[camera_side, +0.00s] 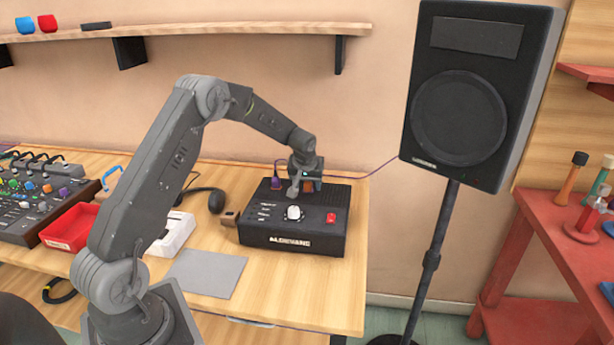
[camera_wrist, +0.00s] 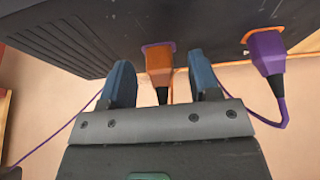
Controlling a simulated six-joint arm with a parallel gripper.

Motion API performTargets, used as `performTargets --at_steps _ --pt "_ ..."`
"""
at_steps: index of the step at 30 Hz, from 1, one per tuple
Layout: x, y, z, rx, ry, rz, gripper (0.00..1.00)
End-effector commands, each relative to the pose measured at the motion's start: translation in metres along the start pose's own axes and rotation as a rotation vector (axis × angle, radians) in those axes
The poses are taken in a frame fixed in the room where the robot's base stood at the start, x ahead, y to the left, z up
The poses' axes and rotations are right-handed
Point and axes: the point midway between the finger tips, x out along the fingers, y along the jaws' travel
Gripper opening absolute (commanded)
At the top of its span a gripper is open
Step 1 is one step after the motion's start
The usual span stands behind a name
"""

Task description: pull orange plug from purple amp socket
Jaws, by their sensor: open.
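The orange plug (camera_wrist: 160,66) sits in the purple socket (camera_wrist: 158,45) of the black amp (camera_wrist: 215,18). Its dark cable end points toward my wrist. My gripper (camera_wrist: 161,72) is open, with one blue-grey finger on each side of the plug. In the side view my gripper (camera_side: 306,180) is at the rear edge of the amp (camera_side: 292,245), and a bit of the orange plug (camera_side: 309,186) shows there. The amp hides most of the plug and socket in that view.
A purple plug (camera_wrist: 267,54) sits in an orange socket right of my gripper, its purple cable hanging close to the right finger. A speaker on a stand (camera_side: 472,90) is right of the table. A red tray (camera_side: 70,228) and mixer (camera_side: 45,195) are at left.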

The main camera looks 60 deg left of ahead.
Motion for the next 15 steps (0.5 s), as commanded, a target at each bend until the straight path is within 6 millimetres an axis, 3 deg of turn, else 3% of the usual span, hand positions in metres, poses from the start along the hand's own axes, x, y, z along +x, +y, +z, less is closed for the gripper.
performTargets --at_steps 10,15 --pt "0.0032 -0.0001 0.0003 0.0 -0.001 0.0 0.55" --pt "0.003 0.0 0.0003 0.0 -0.001 0.0 0.39"
